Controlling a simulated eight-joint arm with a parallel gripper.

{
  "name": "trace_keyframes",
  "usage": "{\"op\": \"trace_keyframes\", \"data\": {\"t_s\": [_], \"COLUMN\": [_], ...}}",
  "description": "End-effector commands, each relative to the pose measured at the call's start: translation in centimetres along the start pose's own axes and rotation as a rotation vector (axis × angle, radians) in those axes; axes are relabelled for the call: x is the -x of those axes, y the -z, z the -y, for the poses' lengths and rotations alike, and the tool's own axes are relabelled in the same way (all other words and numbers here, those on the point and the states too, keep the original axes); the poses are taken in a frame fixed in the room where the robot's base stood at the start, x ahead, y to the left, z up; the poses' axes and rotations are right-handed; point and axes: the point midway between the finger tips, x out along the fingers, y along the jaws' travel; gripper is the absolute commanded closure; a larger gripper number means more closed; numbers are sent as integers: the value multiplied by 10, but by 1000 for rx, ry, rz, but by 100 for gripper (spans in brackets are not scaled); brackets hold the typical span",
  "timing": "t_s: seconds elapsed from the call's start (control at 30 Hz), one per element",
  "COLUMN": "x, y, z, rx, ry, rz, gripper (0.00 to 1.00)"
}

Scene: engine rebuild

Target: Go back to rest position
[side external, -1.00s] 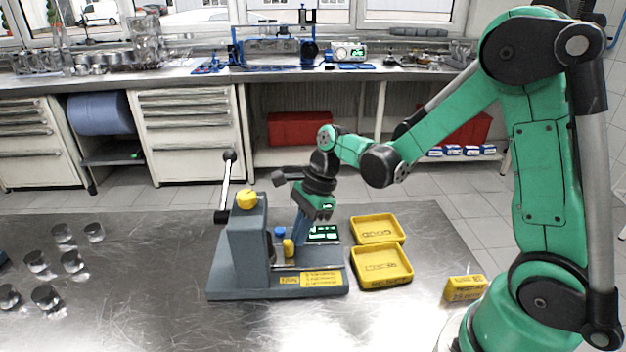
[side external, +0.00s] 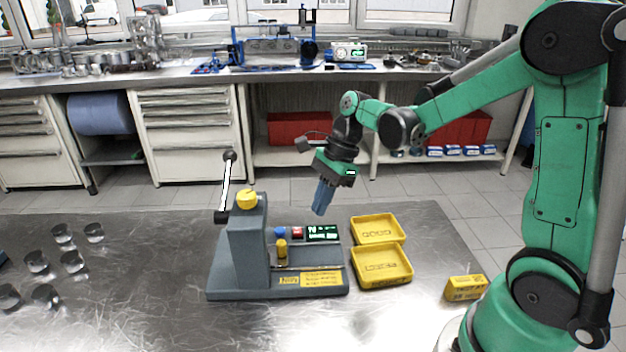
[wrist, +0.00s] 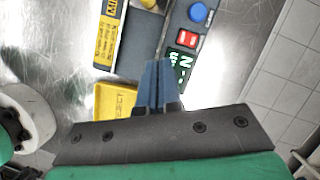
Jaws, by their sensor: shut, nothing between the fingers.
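My gripper (side external: 321,200) is up in the air above the table, above and behind the right end of the grey test fixture. Its blue fingers point down and are together with nothing between them. In the wrist view the shut fingers (wrist: 156,85) lie over the table near the fixture's panel. The grey fixture (side external: 235,250) stands on the metal table with a yellow knob (side external: 247,199), a lever (side external: 227,185), a blue button (side external: 280,232), a red switch (side external: 297,232) and a lit green display (side external: 322,233). My gripper touches none of these.
Two yellow trays, the GOOD tray (side external: 396,239) and the REJECT tray (side external: 400,279), stand right of the fixture. A small yellow block (side external: 465,294) lies near my base. Several metal cylinders (side external: 72,261) stand at the left. The air around my gripper is clear.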

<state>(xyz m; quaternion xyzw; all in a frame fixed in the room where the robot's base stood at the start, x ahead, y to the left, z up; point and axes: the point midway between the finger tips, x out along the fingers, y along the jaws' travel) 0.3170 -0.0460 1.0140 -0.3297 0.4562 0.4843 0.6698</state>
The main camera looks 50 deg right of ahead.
Motion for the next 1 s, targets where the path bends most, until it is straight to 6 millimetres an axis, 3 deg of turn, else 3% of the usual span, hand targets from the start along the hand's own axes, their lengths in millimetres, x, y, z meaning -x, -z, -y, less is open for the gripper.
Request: {"op": "trace_keyframes", "data": {"t_s": [0.2,0.47,0.57,0.8,1.0], "x": [37,54,55,48,41], "y": [1,-3,-11,-32,-39], "z": [0,-3,-13,-49,-67], "rx": [-3,59,254,1123,1712], "ry": [1,14,58,198,240], "rz": [-1,-14,-61,-326,-565], "gripper": [100,100,100,100,100]}}
